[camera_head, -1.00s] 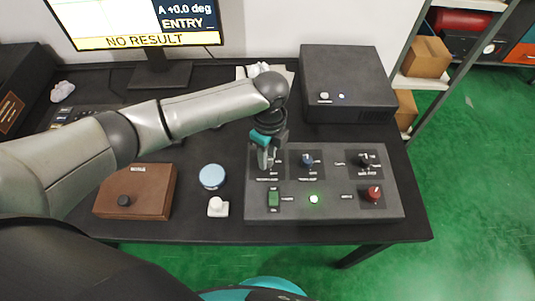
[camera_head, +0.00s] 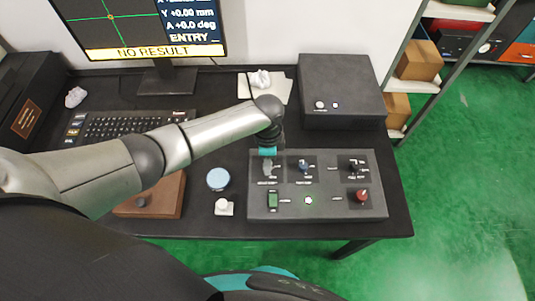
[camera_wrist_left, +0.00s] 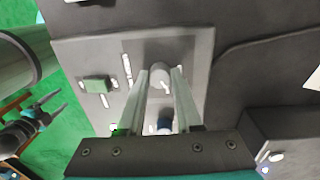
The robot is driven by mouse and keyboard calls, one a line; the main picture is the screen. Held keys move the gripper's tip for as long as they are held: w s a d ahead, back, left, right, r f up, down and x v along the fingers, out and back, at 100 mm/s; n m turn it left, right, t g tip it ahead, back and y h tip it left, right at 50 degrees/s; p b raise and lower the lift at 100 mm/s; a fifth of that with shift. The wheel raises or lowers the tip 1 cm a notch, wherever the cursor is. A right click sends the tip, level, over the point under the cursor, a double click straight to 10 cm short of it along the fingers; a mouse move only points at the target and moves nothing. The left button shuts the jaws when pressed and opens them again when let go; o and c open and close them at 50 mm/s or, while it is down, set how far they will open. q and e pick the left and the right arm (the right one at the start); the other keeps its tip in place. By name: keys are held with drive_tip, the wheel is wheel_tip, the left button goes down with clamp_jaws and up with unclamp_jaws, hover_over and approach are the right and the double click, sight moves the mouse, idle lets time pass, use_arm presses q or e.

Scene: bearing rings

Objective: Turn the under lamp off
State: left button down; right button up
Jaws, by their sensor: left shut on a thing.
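The dark grey control panel (camera_head: 325,210) lies on the table. My left gripper (camera_head: 268,170) is over its upper left corner, shut on a grey knob, which shows between the fingertips in the left wrist view (camera_wrist_left: 160,76). A blue knob (camera_head: 304,167) is just right of the gripper. A black switch (camera_head: 356,168) is at the upper right, a red knob (camera_head: 362,196) at the lower right. Panel labels are too small to read. My right gripper (camera_wrist_left: 48,106) shows open and empty in the left wrist view.
A monitor (camera_head: 150,52) and keyboard (camera_head: 120,127) are behind.

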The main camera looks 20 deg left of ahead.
use_arm(q)
drive_tip(key=n+p, duration=0.4)
drive_tip(key=n, duration=0.1)
drive_tip(key=shift+s+r+n, duration=0.1)
drive_tip(key=shift+r+n, duration=0.05)
drive_tip(key=shift+n, duration=0.15)
drive_tip(key=n+p, duration=0.1)
drive_tip(key=n, duration=0.1)
drive_tip(key=shift+n, duration=0.3)
drive_tip(key=shift+n+p, duration=0.75)
drive_tip(key=shift+n, duration=0.65)
drive_tip(key=c, duration=0.6)
unclamp_jaws()
drive_tip(key=shift+a+r+p, duration=0.15)
drive_tip(key=shift+r+p, duration=1.3)
drive_tip(key=shift+r, duration=2.3)
drive_tip(key=shift+a+r+p, duration=0.15)
drive_tip(key=shift+r+p, duration=1.3)
drive_tip(key=shift+r, duration=2.25)
